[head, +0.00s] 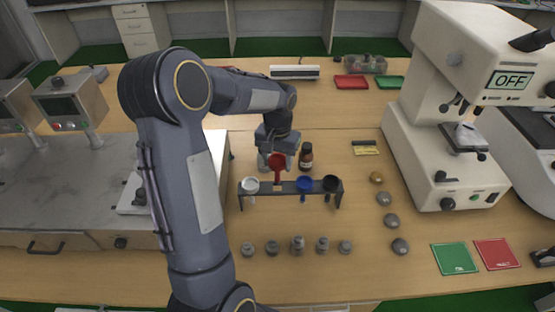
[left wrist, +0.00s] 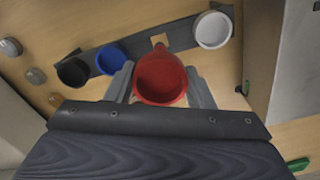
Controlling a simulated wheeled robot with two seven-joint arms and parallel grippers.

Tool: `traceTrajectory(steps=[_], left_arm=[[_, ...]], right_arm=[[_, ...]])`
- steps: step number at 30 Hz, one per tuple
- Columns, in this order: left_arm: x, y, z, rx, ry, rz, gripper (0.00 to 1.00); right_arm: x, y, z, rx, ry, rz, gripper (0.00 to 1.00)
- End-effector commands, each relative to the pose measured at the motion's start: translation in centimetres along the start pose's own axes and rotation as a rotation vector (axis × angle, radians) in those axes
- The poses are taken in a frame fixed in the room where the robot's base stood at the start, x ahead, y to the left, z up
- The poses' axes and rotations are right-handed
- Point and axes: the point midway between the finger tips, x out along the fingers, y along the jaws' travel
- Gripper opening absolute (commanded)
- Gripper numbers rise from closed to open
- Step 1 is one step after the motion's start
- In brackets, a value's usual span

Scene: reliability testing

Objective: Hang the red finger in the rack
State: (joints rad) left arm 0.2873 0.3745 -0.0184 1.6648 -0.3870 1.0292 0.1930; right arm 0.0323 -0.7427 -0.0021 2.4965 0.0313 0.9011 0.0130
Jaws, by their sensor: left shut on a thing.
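The red finger (head: 277,161) is a small red cup-like piece with a narrow stem below. My left gripper (head: 273,160) is shut on it and holds it upright just behind the rack. In the left wrist view the red finger (left wrist: 160,78) sits between the two fingertips (left wrist: 160,85). The dark rack (head: 290,187) stands on the table and holds a white finger (head: 251,185), a blue finger (head: 304,184) and a black finger (head: 330,183). An empty square slot (left wrist: 159,40) shows between the white and blue ones. My right gripper is not in view.
A brown bottle (head: 306,157) stands close to the right of my left gripper. Several grey weights (head: 297,246) line the table in front of the rack. A large white machine (head: 440,130) marked OFF stands at right. Green (head: 454,258) and red (head: 497,253) pads lie front right.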

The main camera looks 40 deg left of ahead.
Motion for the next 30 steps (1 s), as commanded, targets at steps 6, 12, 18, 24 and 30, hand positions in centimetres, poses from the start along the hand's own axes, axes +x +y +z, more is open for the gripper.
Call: traceTrajectory(steps=[6, 12, 18, 24, 30], left_arm=[[-0.1, 0.0, 0.0, 0.001, 0.001, 0.000, 0.24], [0.1, 0.0, 0.1, 0.001, 0.001, 0.000, 0.24], [0.9, 0.0, 0.1, 0.001, 0.000, 0.000, 0.24], [1.7, 0.0, 0.1, 0.001, 0.000, 0.000, 0.24], [2.5, 0.0, 0.0, 0.001, 0.000, 0.000, 0.24]], right_arm=[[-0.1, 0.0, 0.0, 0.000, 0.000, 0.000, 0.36], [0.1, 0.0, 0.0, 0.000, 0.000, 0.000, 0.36], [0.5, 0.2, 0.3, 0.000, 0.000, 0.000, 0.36], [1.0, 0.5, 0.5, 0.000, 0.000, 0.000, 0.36], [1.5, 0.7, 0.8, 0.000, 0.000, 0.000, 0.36]])
